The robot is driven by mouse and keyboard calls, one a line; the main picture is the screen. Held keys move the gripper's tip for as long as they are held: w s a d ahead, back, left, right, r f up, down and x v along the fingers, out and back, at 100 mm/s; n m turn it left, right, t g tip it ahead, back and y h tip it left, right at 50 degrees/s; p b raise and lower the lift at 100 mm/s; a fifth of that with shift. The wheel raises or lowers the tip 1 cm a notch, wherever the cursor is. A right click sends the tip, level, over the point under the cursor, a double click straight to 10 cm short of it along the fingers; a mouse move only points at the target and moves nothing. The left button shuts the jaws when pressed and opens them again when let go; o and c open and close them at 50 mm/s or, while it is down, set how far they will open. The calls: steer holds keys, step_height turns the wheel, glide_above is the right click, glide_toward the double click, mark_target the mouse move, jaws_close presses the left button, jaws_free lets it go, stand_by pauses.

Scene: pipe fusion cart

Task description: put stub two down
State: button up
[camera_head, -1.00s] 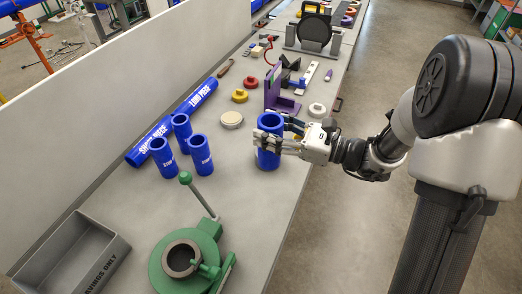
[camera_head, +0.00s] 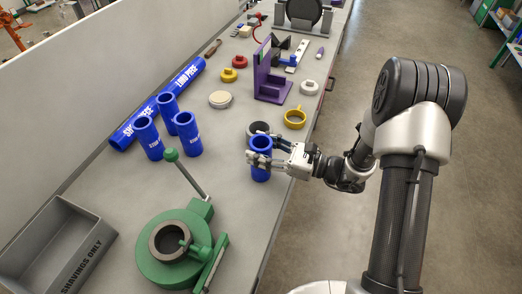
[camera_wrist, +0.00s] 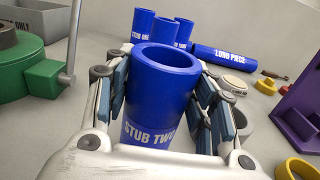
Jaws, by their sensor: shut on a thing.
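Stub two (camera_head: 261,172) is a blue hollow cylinder, upright between the fingers of my gripper (camera_head: 266,160) at the bench's right side. In the wrist view, stub two (camera_wrist: 160,103) shows its white label facing me and its open top. The gripper fingers (camera_wrist: 160,95) close on it from both sides. Its lower end is hidden in the wrist view, and I cannot tell whether it touches the grey bench (camera_head: 115,195).
Several blue stubs (camera_head: 168,108) stand left of the gripper, near a long blue pipe (camera_head: 130,130). A green clamp machine (camera_head: 165,262) with an upright lever stands in front. A dark ring (camera_head: 257,128), yellow ring (camera_head: 294,119) and purple stand (camera_head: 268,88) lie behind. A grey shavings bin (camera_head: 45,250) sits front left.

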steer(key=shift+r, duration=0.15)
steer(key=shift+f, duration=0.25)
steer(key=o, duration=1.5)
